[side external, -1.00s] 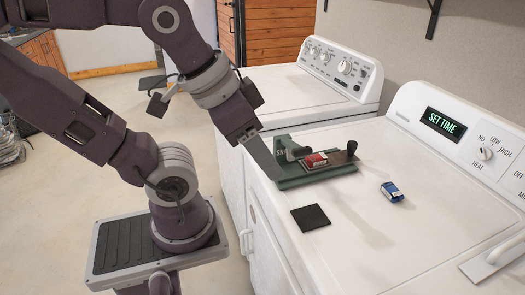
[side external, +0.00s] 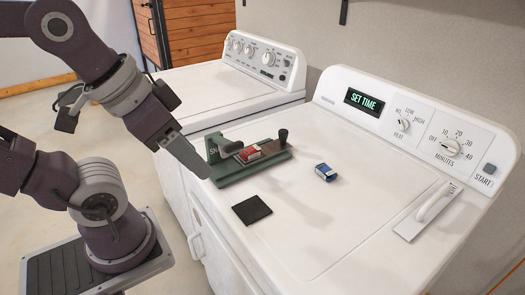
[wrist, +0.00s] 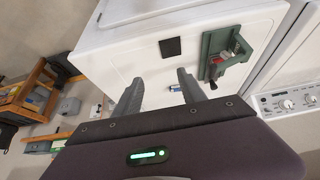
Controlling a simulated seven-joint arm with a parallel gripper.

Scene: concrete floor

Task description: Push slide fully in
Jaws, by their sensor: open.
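A green fixture (side external: 236,178) sits on the white dryer top, with a dark slide bar (side external: 267,144) carrying an upright black knob (side external: 283,134) at its right end. A red and white box (side external: 249,154) lies in the fixture, and a dark rounded part (side external: 231,147) is at its left. The fixture also shows in the wrist view (wrist: 207,48), right of my fingers. How far in the slide sits I cannot tell. My gripper (side external: 203,170) is at the fixture's left front in the side view. Its fingers (wrist: 158,87) are apart and empty in the wrist view.
A blue and white box (side external: 325,172) lies right of the fixture, and a flat black square pad (side external: 252,210) in front of it. The dryer's control panel (side external: 405,120) rises behind. A second white machine (side external: 225,90) stands beside.

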